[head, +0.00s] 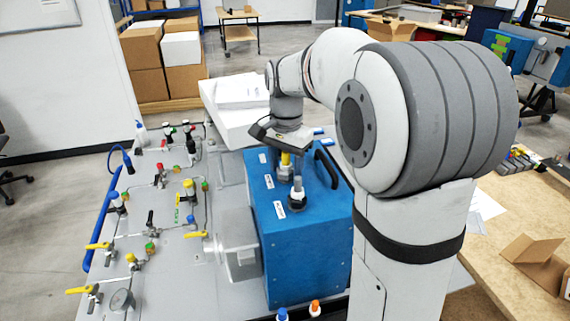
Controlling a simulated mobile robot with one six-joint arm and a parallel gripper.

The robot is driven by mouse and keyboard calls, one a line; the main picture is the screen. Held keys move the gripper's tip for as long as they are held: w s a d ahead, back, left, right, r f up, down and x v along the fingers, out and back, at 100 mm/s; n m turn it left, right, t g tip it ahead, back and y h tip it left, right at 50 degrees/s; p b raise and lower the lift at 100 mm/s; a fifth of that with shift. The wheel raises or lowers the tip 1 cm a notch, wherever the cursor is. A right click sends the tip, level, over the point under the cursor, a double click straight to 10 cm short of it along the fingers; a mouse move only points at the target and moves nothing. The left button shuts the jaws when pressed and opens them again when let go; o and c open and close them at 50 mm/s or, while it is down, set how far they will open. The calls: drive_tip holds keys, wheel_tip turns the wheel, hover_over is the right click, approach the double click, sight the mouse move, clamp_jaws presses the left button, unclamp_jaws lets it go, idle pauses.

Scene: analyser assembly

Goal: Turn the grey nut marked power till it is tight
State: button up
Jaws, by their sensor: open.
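The blue analyser box (310,250) stands on the grey bench, with small white labels on its top that are too small to read. A grey and white fitting (297,195) stands upright on the top, near the front label. A yellow fitting (285,160) stands behind it. I cannot tell from the labels which nut is marked power. My gripper (291,158) points down over the box top, close to these fittings, with its jaws open. Its fingers are small and partly lost against the fittings, so contact with a nut cannot be told.
A black handle (326,168) rises from the box's right side. A panel (145,255) with valves, yellow levers and a gauge lies to the left. Blue and orange caps (314,307) show at the front. A wooden table (520,235) with an open carton is at right.

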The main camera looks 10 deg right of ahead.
drive_tip(key=n, duration=0.6)
drive_tip(key=shift+n+p, duration=0.3)
drive_tip(key=shift+n, duration=0.1)
drive_tip(key=n, duration=0.6)
drive_tip(key=shift+n+p, duration=0.3)
drive_tip(key=n, duration=0.8)
